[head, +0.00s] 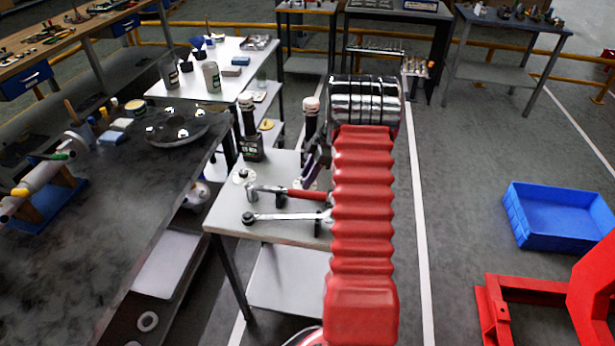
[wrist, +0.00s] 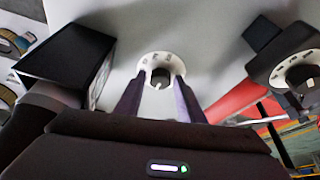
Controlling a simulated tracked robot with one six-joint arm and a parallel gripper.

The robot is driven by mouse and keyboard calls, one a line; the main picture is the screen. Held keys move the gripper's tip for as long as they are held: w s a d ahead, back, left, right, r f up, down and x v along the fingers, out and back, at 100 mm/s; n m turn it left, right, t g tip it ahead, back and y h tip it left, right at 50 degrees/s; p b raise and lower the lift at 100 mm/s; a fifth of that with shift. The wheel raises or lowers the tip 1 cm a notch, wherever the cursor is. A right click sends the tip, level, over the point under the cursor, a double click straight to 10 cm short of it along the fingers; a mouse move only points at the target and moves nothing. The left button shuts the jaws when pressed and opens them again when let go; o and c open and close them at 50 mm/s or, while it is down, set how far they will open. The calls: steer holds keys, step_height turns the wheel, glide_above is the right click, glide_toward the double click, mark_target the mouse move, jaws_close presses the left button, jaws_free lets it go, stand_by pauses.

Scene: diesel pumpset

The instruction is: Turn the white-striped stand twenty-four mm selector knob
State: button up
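In the wrist view a dark selector knob (wrist: 160,79) with a light pointer mark sits on a round white dial (wrist: 158,62) with dark marks. My gripper (wrist: 161,84) points at this dial, one finger on each side of the knob. The fingers are apart, with a visible gap to the knob, so the gripper looks open. In the head view my gripper (head: 314,166) is over the white table, largely hidden by my arm. I cannot tell from these frames which knob is the twenty-four mm one.
Another dial with a dark knob (wrist: 301,76) is at the right of the wrist view. A black box (wrist: 66,60) stands at the left. On the white table (head: 285,228) lie a hammer (head: 285,192) and a wrench (head: 282,216). A blue crate (head: 560,215) is on the floor.

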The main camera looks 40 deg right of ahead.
steer(key=shift+o, duration=0.9)
steer(key=shift+r, duration=0.1)
steer(key=v, duration=1.3)
steer(key=shift+d+r, duration=0.15)
steer(key=shift+r, duration=0.05)
